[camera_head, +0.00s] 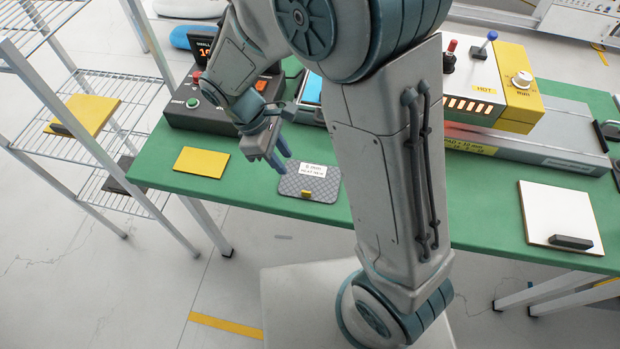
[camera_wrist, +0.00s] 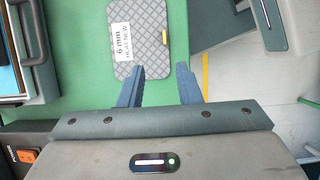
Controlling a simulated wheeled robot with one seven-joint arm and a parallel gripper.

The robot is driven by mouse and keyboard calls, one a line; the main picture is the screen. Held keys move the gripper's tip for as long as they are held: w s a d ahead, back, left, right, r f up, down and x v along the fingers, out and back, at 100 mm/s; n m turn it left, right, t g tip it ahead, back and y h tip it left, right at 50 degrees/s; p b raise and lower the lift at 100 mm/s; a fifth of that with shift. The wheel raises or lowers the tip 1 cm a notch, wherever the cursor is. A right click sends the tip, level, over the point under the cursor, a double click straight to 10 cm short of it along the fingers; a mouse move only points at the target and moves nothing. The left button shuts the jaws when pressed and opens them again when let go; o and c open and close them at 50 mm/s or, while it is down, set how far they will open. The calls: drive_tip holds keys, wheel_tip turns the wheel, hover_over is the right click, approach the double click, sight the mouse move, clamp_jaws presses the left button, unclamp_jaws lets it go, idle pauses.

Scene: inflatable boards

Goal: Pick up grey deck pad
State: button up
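The grey deck pad (camera_head: 320,188) lies flat on the green table (camera_head: 250,195) near its front edge. It has a diamond texture, a white label and a small yellow block on it. In the wrist view the grey deck pad (camera_wrist: 150,62) lies ahead of the fingers, with the label reading "6 mm" at its left. My gripper (camera_head: 278,165) is above the table, just left of the pad's upper-left corner in the head view. In the wrist view my gripper (camera_wrist: 162,72) has its two blue fingers apart with nothing between them. The pad is not held.
A yellow pad (camera_head: 201,162) lies left on the table. A black control box (camera_head: 205,105) stands behind. A white board (camera_head: 560,215) with a dark handle lies at the right. A wire rack (camera_head: 100,130) stands to the left. A yellow-and-white heater machine (camera_head: 490,85) stands at the back right.

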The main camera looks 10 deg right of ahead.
hover_over(306, 191)
drive_tip(key=w+a, duration=0.2)
drive_tip(key=a, duration=0.1)
drive_tip(key=f, duration=0.6)
drive_tip(key=shift+s+d, duration=0.2)
drive_tip(key=shift+d, duration=0.05)
drive_tip(key=x, duration=0.2)
drive_tip(key=s+p+x, duration=0.1)
drive_tip(key=x, duration=0.1)
drive_tip(key=shift+r, duration=0.15)
drive_tip(key=shift+d+f, duration=0.25)
drive_tip(key=shift+f, duration=0.35)
clamp_jaws()
